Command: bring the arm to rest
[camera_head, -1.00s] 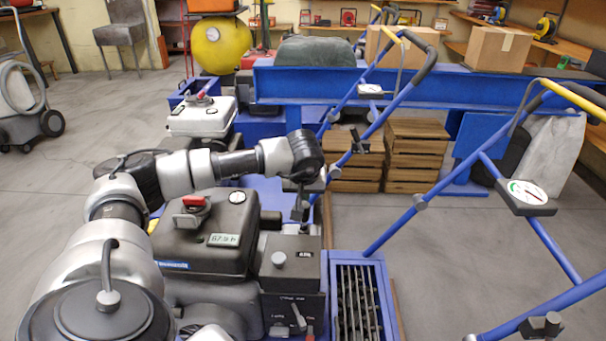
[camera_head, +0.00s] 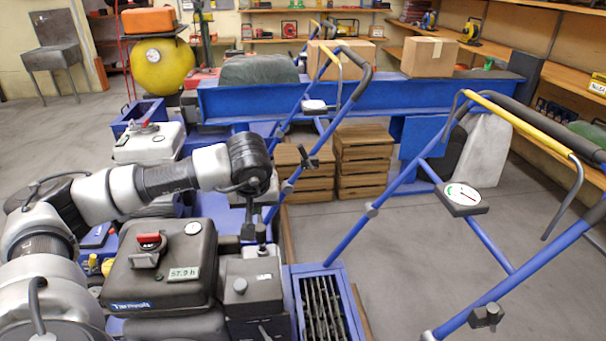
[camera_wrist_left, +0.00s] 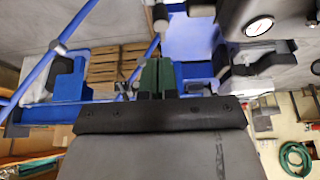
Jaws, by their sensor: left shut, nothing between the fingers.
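My left arm comes in from the left over the nearest engine, with its dark wrist joint (camera_head: 250,160) above the engine's far right corner. My left gripper (camera_head: 250,225) hangs down from it, small and dark, near the back of the engine's control box (camera_head: 250,290). Whether it touches anything there is unclear. In the left wrist view, the gripper's greenish fingers (camera_wrist_left: 155,78) are together with nothing between them. My right gripper is in no view.
The black engine tank (camera_head: 160,265) with a red cap lies under my arm. A blue-handled aerator with a dial (camera_head: 462,197) stands at right. Wooden crates (camera_head: 362,160) and a blue beam (camera_head: 400,100) are behind. Grey floor (camera_head: 390,260) is open between the handles.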

